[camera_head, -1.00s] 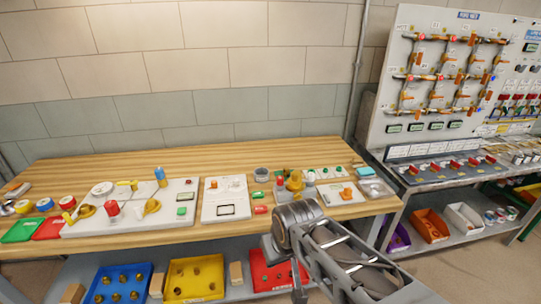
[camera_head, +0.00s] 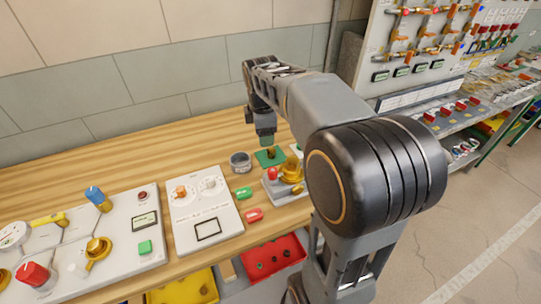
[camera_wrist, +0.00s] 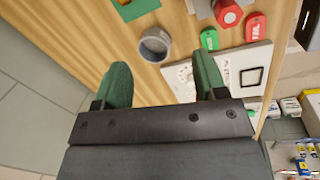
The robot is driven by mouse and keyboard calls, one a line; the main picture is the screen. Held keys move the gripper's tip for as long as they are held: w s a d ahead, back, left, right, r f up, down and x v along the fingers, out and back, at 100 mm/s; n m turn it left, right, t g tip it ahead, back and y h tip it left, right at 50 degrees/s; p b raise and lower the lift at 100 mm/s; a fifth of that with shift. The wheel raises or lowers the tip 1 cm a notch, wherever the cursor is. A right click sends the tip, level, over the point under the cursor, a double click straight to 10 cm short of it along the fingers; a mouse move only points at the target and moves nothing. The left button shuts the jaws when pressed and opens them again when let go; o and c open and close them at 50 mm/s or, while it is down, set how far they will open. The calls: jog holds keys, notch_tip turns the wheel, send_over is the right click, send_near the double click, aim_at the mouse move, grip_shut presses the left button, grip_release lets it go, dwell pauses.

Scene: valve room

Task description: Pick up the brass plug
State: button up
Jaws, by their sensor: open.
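A small brass-coloured piece, seemingly the brass plug (camera_head: 270,151), stands on a green pad (camera_head: 262,160) on the wooden bench in the head view. My gripper (camera_head: 265,141) is above and close to it there, partly hiding it; whether they touch cannot be told. In the wrist view my gripper (camera_wrist: 163,80) shows two green fingers wide apart with nothing between them. The green pad (camera_wrist: 137,9) is at the top edge there, beyond the fingertips, and only a sliver of the brass piece shows.
A grey cup (camera_head: 240,161) stands left of the pad. A block with a brass fitting (camera_head: 291,171) and red knob (camera_head: 272,174) is in front. Green (camera_head: 243,193) and red (camera_head: 254,215) tags and a white panel (camera_head: 203,212) lie nearby. My arm hides the bench's right part.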

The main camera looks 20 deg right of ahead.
jog(key=w+d+f+n+g, duration=0.1)
jog(key=w+d+f+n, duration=0.1)
jog(key=w+d+n, duration=0.35)
jog(key=n+b, duration=0.2)
send_over(271, 150)
jog(key=f, duration=0.8)
jog(key=shift+a+f, duration=0.15)
jog(key=shift+a, duration=0.1)
jog(key=shift+d+f+p, duration=0.15)
jog(key=shift+f+p, duration=0.05)
jog(key=shift+f, duration=1.3)
jog(key=shift+d+f+p, duration=0.1)
jog(key=shift+f+p, duration=0.05)
jog(key=shift+f, duration=1.35)
jog(key=c, duration=1.1)
